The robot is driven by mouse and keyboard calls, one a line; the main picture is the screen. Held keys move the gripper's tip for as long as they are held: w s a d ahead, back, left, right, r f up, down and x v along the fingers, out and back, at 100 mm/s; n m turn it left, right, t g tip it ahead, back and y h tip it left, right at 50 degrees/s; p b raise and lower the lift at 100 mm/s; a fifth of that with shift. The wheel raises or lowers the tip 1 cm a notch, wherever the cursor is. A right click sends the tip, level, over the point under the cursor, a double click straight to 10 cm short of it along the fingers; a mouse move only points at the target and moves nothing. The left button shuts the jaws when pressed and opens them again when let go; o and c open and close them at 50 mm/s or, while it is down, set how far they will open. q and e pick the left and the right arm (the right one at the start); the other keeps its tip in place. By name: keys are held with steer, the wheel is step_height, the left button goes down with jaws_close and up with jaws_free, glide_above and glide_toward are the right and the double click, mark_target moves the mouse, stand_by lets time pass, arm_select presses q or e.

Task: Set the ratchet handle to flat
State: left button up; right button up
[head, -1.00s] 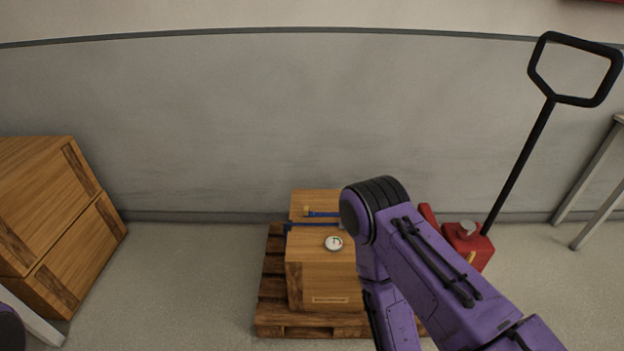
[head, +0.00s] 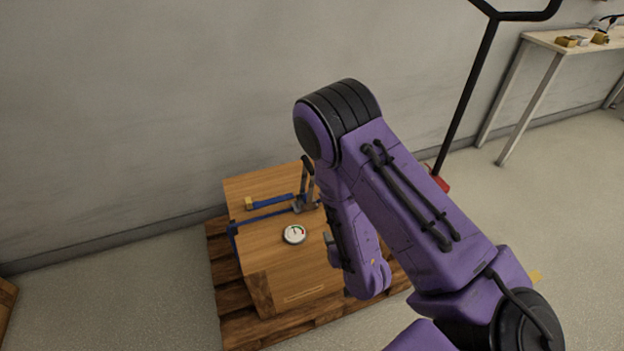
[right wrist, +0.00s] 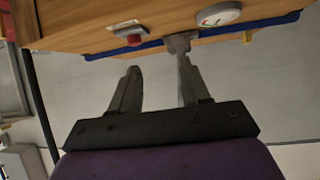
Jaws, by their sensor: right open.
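A wooden crate (head: 290,270) carries a blue strap (head: 270,201) across its top. The grey ratchet (head: 303,203) sits on the strap, and its dark handle (head: 307,172) stands up from the crate top, not lying flat. In the right wrist view, the ratchet (right wrist: 180,42) shows close beyond the fingers. My right gripper (right wrist: 158,75) is open, with its right finger overlapping the line of the ratchet. I cannot tell whether they touch. In the head view my purple right arm hides most of that gripper. My left gripper is out of view.
A round white gauge (head: 294,234) lies on the crate top. The crate stands on a wooden pallet (head: 230,297) near the grey wall. A black pull handle (head: 466,100) rises behind my arm, and a table (head: 545,42) stands at the right.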

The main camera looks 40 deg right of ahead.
steer(key=w+r+n+t+b, duration=0.1)
steer(key=w+r+t+b, duration=0.15)
steer(key=w, duration=0.35)
steer(key=n+t+b, duration=0.1)
steer(key=t+b, duration=0.1)
steer(key=t, duration=0.2)
glide_toward(308, 165)
steer(key=w+f, duration=0.1)
steer(key=x, duration=1)
steer(key=shift+d, duration=0.35)
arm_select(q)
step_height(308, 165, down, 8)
arm_select(e)
steer(key=shift+s, duration=0.1)
steer(key=shift+c, duration=0.3)
jaws_close()
